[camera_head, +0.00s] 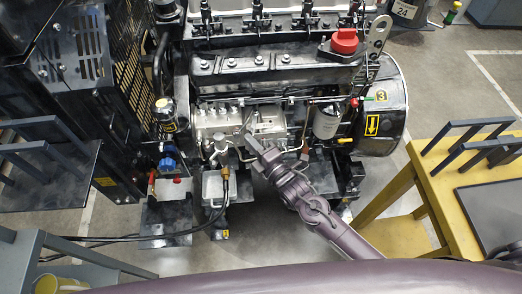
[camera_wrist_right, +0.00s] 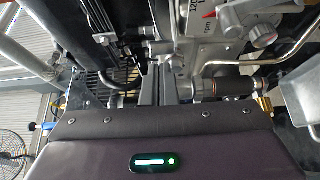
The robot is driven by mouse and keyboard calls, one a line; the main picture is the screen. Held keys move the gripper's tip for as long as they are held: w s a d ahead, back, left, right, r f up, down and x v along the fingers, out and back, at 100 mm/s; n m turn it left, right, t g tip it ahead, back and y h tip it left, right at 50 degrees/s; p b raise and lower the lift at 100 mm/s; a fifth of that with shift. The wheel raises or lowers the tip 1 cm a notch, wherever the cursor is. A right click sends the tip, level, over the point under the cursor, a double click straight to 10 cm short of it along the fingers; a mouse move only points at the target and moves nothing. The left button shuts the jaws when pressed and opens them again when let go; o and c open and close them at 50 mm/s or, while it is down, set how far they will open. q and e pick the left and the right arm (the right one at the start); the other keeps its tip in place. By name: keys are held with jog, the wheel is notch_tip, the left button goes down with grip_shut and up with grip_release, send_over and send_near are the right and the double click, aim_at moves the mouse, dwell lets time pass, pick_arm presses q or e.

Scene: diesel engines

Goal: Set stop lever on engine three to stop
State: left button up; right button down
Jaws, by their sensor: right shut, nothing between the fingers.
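A small red-tipped lever (camera_head: 354,103) and a yellow-handled part (camera_head: 346,140) are near the right end. I cannot tell which part is the stop lever. My right gripper (camera_head: 248,132) is shut and empty, close in front of the pump's right end; contact cannot be judged. Its fingers (camera_wrist_right: 157,85) point at metal engine parts in the right wrist view. My left gripper is out of view.
A large red knob (camera_head: 344,41) stands on top of the engine. A yellow trolley (camera_head: 437,190) is at right and a grey cart (camera_head: 60,262) at lower left. Black hoses (camera_head: 110,238) run at lower left. A fan (camera_wrist_right: 12,150) shows in the right wrist view.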

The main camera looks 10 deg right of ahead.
jog(key=shift+x, duration=0.8)
jog(key=shift+d, duration=0.1)
jog(key=shift+s+d+n+y, duration=0.1)
jog(key=shift+d+n+y, duration=0.2)
jog(key=shift+y, duration=0.1)
